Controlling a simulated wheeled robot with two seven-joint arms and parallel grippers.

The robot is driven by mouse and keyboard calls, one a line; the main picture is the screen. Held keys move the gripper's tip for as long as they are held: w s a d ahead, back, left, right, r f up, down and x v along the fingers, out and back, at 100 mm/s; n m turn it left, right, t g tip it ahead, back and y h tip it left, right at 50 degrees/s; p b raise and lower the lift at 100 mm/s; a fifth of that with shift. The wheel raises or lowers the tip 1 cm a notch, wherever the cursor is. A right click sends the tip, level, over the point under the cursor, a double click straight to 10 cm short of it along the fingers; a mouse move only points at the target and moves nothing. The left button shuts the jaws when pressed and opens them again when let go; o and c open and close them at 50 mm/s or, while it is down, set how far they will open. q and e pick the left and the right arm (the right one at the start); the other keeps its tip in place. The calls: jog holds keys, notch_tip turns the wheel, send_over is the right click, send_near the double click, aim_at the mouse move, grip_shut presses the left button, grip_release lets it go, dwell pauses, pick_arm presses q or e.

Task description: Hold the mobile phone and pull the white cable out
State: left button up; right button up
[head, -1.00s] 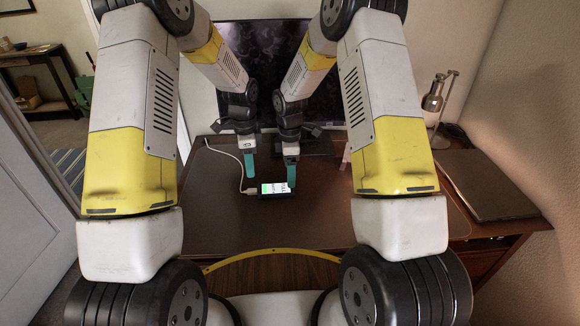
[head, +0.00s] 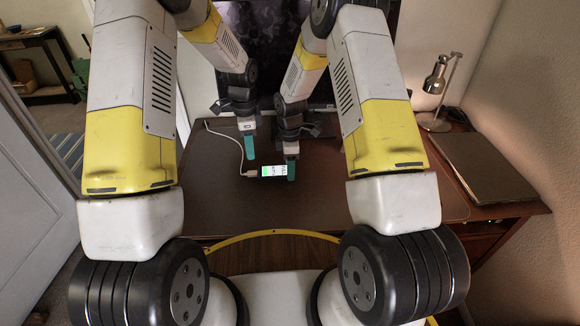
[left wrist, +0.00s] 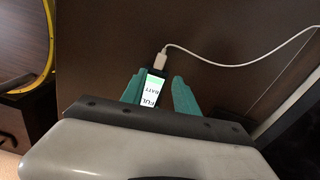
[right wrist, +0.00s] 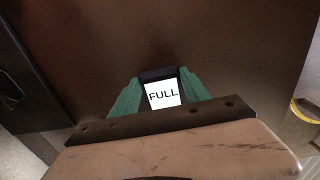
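The mobile phone (head: 273,171) lies on the desk, its lit screen reading FULL. The left wrist view also shows the plug (left wrist: 160,62) against the phone (left wrist: 153,90). My left gripper (head: 249,155) is open and empty above and behind the plug. Its teal fingers are apart in the left wrist view. My right gripper (head: 291,175) is at the phone's right end. In the right wrist view its fingers flank the phone (right wrist: 163,94) closely; whether they press on it I cannot tell.
The brown blotter (head: 225,215) around the phone is clear. The cable runs back left across the desk. A dark monitor (head: 285,50) stands behind my grippers. A closed dark folder (head: 482,168) and a metal lamp (head: 436,85) are at the right.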

aim_at(253, 172)
jog(key=c, duration=0.7)
pick_arm(q)
jog(key=shift+o, duration=1)
jog(key=shift+r, duration=0.15)
jog(key=shift+m, duration=0.7)
notch_tip(253, 172, down, 10)
jog(key=shift+r, duration=0.1)
grip_shut()
